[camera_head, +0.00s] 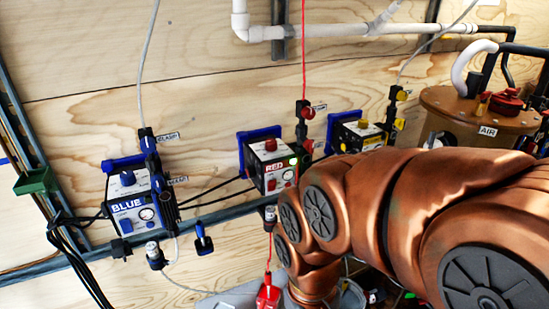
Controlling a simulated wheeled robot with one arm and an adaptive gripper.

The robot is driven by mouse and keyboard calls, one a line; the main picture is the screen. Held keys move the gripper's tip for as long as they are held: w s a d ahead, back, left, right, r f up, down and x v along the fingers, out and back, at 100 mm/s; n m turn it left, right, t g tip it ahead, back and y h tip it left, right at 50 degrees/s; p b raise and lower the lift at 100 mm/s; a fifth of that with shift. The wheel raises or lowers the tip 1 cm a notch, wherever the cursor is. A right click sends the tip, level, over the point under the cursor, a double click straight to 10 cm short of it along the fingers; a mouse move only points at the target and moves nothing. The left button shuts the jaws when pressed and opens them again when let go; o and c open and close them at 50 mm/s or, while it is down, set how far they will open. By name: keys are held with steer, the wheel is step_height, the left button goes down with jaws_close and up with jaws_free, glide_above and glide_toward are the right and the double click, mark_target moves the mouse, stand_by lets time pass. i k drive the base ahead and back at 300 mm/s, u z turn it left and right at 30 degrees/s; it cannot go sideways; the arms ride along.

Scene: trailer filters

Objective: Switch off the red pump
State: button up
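The red pump (268,160) is mounted on the wooden wall near the middle of the head view. It is a box with a blue bracket behind it, a red knob (270,145) on top and a "RED" label on its front. A round gauge and a small green spot (293,161) show at its right side. I cannot tell the switch position. My copper-coloured arm fills the lower right, and its nearest visible link bends down below and right of the red pump. My gripper is not in view.
The blue pump (127,203) is at left and the yellow pump (352,134) at right, partly behind my arm. A dark rail (225,214) runs below the pumps. A red line (303,50) hangs above valves beside the red pump. A copper tank (455,105) stands at right.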

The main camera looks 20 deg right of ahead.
mark_target(272, 184)
steer(key=z, duration=1.2)
steer(key=k, duration=0.75)
steer(key=u, duration=1.35)
